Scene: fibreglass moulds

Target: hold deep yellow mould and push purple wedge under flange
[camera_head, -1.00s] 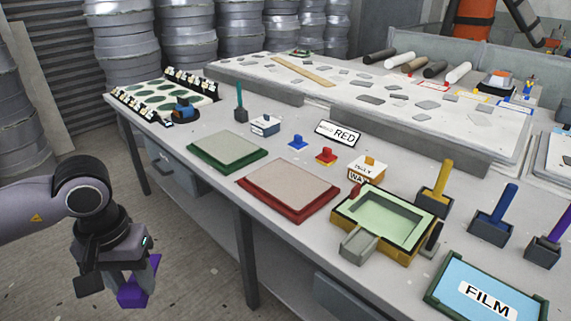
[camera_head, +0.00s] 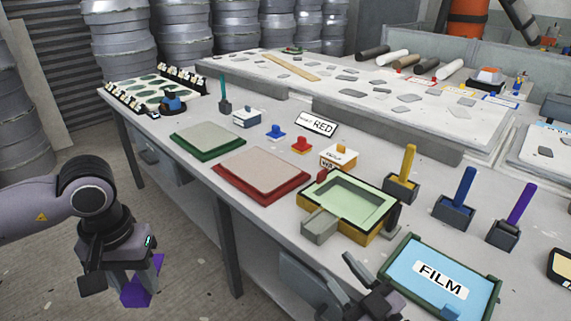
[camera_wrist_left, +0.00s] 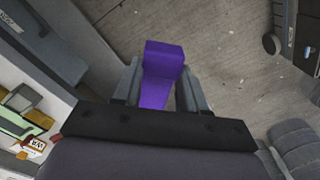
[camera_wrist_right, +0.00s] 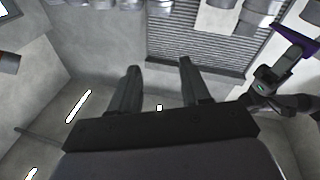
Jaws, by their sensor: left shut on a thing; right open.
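The deep yellow mould (camera_head: 378,234) sits on the table in the head view, its cavity pale green, with a grey block at its front-left side. A bit of it shows at the left of the left wrist view (camera_wrist_left: 13,124). My left gripper (camera_head: 132,282) is shut on the purple wedge (camera_head: 140,292), held off the table's front edge, above the floor. The left wrist view shows the wedge (camera_wrist_left: 162,85) between the fingers. My right gripper (camera_head: 342,278) is open and empty, in front of the mould and apart from it. The flange's underside cannot be made out.
A red mould (camera_head: 262,172) and a green one (camera_head: 208,140) lie left of the yellow mould. The blue FILM tray (camera_head: 415,262) lies to its right. Yellow, blue and purple handled tools (camera_head: 404,172) stand behind.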

